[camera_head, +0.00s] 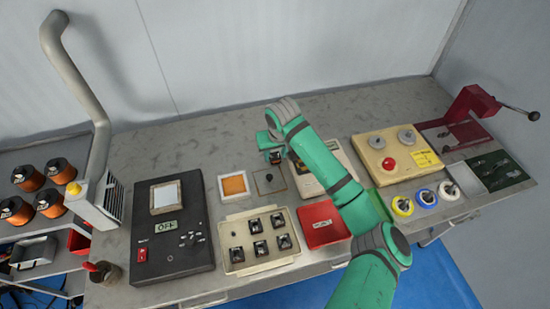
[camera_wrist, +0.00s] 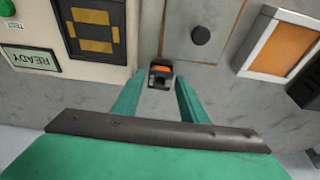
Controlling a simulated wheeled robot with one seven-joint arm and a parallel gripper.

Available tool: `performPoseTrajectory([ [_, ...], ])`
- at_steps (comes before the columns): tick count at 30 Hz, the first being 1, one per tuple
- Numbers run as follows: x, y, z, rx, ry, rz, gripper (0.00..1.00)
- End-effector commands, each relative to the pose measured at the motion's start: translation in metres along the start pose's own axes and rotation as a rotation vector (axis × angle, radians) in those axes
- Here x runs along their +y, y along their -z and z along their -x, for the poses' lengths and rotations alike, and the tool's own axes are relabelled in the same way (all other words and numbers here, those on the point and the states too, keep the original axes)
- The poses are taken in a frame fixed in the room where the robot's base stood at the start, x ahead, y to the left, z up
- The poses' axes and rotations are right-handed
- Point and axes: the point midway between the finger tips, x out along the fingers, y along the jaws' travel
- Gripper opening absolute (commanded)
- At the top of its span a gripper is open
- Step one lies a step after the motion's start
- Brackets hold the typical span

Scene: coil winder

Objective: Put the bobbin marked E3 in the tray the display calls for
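A small dark bobbin with an orange winding (camera_wrist: 161,74) sits between the fingertips of my gripper (camera_wrist: 161,76) in the wrist view. In the head view my gripper (camera_head: 273,152) is over the bench, left of a beige tester. The tester's display (camera_wrist: 95,28) shows orange segments upside down in the wrist view; I cannot read the character surely. A beige holder (camera_head: 234,255) carries several dark bobbins. Three round holders stand at the right: yellow (camera_head: 402,206), blue (camera_head: 425,197) and white (camera_head: 449,190).
An orange pad in a white frame (camera_head: 234,185) and a grey plate with a dark knob (camera_wrist: 200,35) lie beside my gripper. A red box (camera_head: 323,222), a black OFF panel (camera_head: 168,247) and a yellow box with a red button (camera_head: 391,164) stand on the bench.

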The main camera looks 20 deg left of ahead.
Motion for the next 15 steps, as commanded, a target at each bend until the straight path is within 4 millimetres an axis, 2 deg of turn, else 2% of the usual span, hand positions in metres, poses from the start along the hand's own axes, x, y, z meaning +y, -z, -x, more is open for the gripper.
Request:
performPoseTrajectory([
  [9,0.0002,0.0002,-0.0062,0.001,0.0,0.0,0.39],
  [10,0.0002,0.0002,-0.0062,0.001,0.0,0.0,0.34],
  [13,0.0001,0.0002,-0.0061,0.001,0.0,0.0,0.1],
  [15,0.0001,0.0002,-0.0061,0.001,0.0,0.0,0.07],
])
